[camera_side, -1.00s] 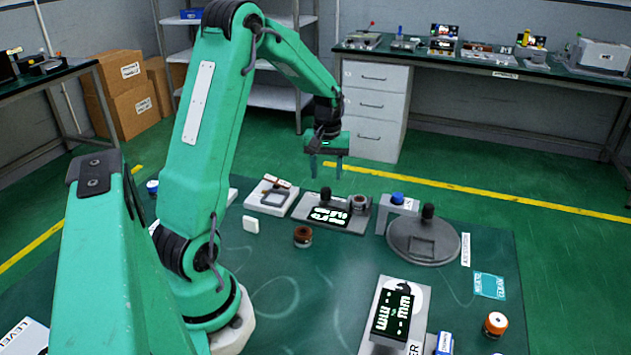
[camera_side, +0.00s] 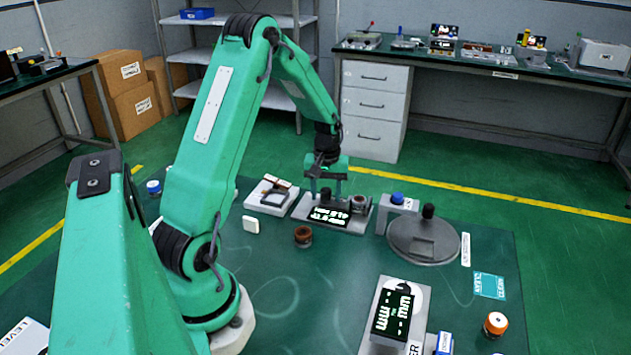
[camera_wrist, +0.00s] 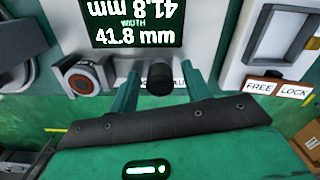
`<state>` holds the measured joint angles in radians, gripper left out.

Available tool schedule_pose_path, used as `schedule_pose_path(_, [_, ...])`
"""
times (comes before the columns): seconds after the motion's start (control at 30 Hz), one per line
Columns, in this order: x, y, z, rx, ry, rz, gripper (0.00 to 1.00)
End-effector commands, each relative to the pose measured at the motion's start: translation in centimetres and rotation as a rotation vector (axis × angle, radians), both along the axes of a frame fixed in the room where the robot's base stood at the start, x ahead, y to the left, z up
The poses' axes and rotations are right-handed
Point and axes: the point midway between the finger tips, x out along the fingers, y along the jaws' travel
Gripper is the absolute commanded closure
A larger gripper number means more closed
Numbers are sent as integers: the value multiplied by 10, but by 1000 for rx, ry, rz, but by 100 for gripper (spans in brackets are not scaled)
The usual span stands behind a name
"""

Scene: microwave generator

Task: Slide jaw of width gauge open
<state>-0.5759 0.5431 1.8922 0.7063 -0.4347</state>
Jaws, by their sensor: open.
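The width gauge (camera_side: 328,214) is a grey device with a black display, at the back of the green table in the side view. In the wrist view its display (camera_wrist: 133,24) reads 41.8 mm, shown twice, once upside down. A black round knob (camera_wrist: 160,82) stands beside the display. My gripper (camera_side: 326,190) is lowered over the gauge with its fingers pointing down. In the wrist view my gripper (camera_wrist: 160,88) is open, with one green finger on each side of the knob and visible gaps between. I cannot tell how deep the fingertips reach.
A round brown-capped knob (camera_wrist: 82,80) is close beside one finger. A device with FREE and LOCK labels (camera_wrist: 277,88) stands at the other side. A round grey device (camera_side: 424,240) and another display unit (camera_side: 394,310) are on the table.

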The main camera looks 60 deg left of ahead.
Motion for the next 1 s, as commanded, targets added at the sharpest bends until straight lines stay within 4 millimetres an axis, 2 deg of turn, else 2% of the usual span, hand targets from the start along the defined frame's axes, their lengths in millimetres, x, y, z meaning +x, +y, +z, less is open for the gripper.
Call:
schedule_pose_path(0.03, [0, 0, 0, 0, 0, 0, 58])
schedule_pose_path(0.2, [0, 0, 0, 0, 0, 0, 91])
schedule_pose_path(0.27, [0, 0, 0, 0, 0, 0, 100])
schedule_pose_path(0.43, [-1, 1, 0, 0, 0, 1, 100])
schedule_pose_path(0.7, [-16, 16, 0, -1, 1, 2, 100])
schedule_pose_path(0.97, [-16, 16, 0, -1, 1, 0, 100])
schedule_pose_path(1.0, [-16, 16, 0, -1, 1, 0, 66])
